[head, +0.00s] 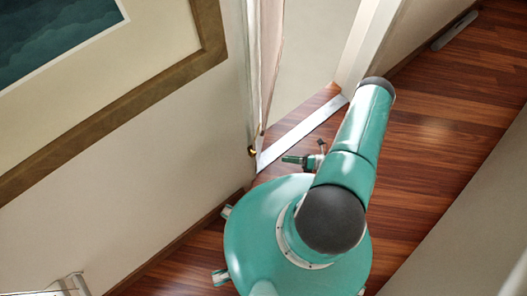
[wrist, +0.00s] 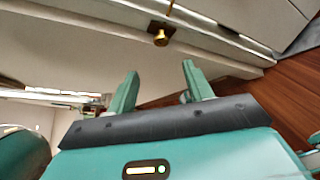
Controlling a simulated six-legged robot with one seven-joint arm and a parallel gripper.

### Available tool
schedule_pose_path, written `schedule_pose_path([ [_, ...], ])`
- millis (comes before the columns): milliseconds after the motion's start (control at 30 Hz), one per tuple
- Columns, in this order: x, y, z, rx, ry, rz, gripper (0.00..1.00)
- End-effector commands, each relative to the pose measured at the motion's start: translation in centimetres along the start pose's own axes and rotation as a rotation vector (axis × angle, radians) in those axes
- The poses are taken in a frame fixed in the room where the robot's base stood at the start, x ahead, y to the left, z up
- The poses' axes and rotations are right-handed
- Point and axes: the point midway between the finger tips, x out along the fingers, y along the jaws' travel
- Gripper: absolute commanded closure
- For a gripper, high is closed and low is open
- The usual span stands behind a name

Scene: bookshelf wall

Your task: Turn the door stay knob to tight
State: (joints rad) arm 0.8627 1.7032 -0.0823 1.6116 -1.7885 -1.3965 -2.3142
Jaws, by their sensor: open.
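A small round brass knob (wrist: 160,39) on a dark square mount shows in the wrist view, near the top middle. A thin brass piece rises above it. The knob also shows in the head view (head: 253,152), low beside the door edge and close to the floor. My gripper (wrist: 160,68) is open and empty. Its two green fingers point toward the knob, which lies beyond the fingertips and roughly between them sideways. The fingers look apart from the knob. I cannot read the knob's turned position.
A pale metal threshold strip (head: 302,135) crosses the reddish wood floor (head: 440,140) in the doorway. A wall with a framed picture (head: 50,35) is at left. A white door frame (head: 360,45) stands behind. Floor to the right is mostly clear, bounded by pale wall.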

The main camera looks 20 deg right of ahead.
Motion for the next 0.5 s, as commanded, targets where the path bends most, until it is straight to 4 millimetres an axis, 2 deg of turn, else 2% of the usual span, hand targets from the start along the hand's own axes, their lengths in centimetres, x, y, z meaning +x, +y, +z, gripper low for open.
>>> schedule_pose_path([
  [167, 1.4, 0.2, -0.2, -0.002, 0.002, 0.002, 0.49],
  [500, 7.7, 0.2, -0.3, -0.003, 0.001, 0.002, 0.49],
])
